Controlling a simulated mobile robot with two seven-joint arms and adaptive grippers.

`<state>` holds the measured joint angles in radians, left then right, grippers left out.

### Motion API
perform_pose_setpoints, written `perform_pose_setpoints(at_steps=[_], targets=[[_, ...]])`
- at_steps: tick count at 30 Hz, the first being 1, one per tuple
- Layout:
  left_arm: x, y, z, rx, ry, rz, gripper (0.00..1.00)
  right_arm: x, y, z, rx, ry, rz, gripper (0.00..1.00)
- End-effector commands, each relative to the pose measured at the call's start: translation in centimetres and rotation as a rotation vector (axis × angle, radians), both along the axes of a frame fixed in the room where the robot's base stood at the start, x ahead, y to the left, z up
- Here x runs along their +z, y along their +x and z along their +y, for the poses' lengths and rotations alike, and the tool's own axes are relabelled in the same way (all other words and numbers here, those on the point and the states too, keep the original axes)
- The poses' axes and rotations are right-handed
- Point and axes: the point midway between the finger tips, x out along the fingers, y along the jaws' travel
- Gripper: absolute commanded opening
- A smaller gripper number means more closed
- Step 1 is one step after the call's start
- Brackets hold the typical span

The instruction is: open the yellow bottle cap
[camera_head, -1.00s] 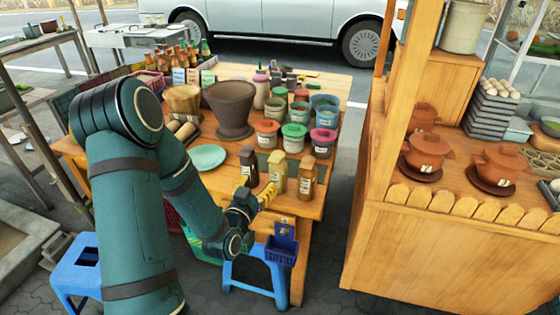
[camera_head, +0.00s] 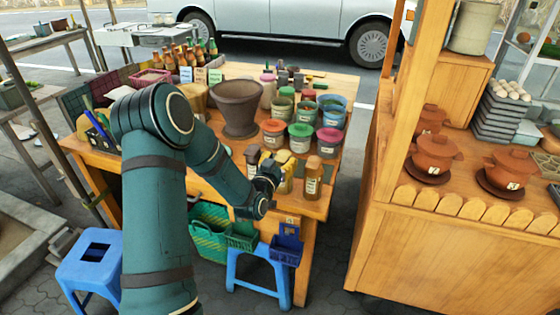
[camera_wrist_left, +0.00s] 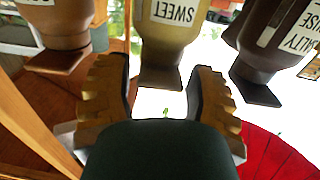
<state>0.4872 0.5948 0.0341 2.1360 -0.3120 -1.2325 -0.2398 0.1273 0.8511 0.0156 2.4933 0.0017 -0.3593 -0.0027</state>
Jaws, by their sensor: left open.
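The yellow bottle (camera_head: 286,160) stands in the middle of a row of three bottles at the table's front edge. In the left wrist view the picture is upside down; the yellow bottle (camera_wrist_left: 170,40), labelled SWEET, hangs with its cap (camera_wrist_left: 160,77) between the fingertips. My left gripper (camera_wrist_left: 157,90) is open, with one yellow finger on each side of the cap. A gap shows beside the right finger; I cannot tell whether the left finger touches. In the head view my left gripper (camera_head: 282,180) is at the bottle, partly covering it.
A dark bottle (camera_head: 252,160) and a brown bottle (camera_head: 313,178) stand close on either side. Lidded jars (camera_head: 300,138) and a clay mortar (camera_head: 238,108) stand behind. A blue stool (camera_head: 262,262) is below the table edge. A wooden cart (camera_head: 450,240) is to the right.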

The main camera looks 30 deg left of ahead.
Motion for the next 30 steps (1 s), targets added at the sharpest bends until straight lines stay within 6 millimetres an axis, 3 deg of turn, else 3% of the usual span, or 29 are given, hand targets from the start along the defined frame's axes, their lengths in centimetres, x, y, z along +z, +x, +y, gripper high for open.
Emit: perform_pose_setpoints(at_steps=[1, 6, 20, 30], targets=[[0.0, 0.0, 0.0, 0.0, 0.0, 0.0, 0.57, 0.0, 0.0, 0.0, 0.0, 0.0, 0.0, 0.47], [0.0, 0.0, 0.0, 0.0, 0.0, 0.0, 0.0, 0.0, 0.0, 0.0, 0.0, 0.0, 0.0, 0.47], [0.5, 0.0, 0.0, 0.001, -0.004, 0.031, 0.0, 0.7, -0.1, 0.0, 0.001, 0.0, 0.003, 0.47], [2.2, 0.3, 0.0, 0.0, -0.042, 0.239, 0.0, 4.4, -0.8, 0.1, 0.004, 0.004, 0.018, 0.47]])
